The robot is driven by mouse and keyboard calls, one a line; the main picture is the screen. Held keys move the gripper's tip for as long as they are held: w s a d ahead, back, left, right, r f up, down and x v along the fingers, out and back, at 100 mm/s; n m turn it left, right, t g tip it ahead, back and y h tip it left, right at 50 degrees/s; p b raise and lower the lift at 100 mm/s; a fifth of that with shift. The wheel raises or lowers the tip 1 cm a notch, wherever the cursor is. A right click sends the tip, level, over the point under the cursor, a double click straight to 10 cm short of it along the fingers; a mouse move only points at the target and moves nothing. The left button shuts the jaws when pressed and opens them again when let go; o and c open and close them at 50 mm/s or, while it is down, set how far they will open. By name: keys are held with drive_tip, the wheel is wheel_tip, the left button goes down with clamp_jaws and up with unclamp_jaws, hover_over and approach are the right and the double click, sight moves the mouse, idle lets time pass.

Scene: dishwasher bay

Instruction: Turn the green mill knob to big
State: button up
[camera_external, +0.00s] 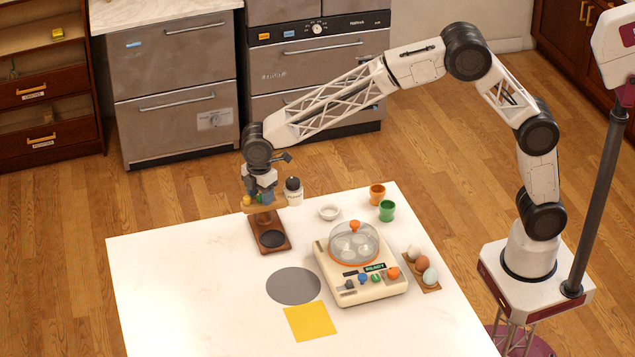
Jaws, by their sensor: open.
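The mill (271,232) appears to be the brown wooden stand with a dark round pad at the table's back edge. Its upper shelf carries small coloured pieces, including a yellow one (247,200). I cannot clearly make out a green knob or its marks there. My gripper (261,192) points down right at the top of the stand and hides part of it. It is open; I cannot tell whether it touches anything.
A cream egg cooker (345,294) with a clear lid and coloured knobs stands to the right. Around it are eggs (422,263), a green cup (387,211), an orange cup (377,194), a white bowl (329,212) and a dark-capped jar (293,193). The table's left side is clear.

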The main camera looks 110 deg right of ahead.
drive_tip(key=shift+r, duration=3.9)
drive_tip(key=shift+m, duration=0.3)
drive_tip(key=m, duration=0.3)
drive_tip(key=shift+m, duration=0.4)
drive_tip(key=m, duration=0.4)
drive_tip(key=shift+f+m, duration=0.1)
drive_tip(key=shift+m, duration=0.2)
drive_tip(key=shift+f, duration=3.8)
clamp_jaws()
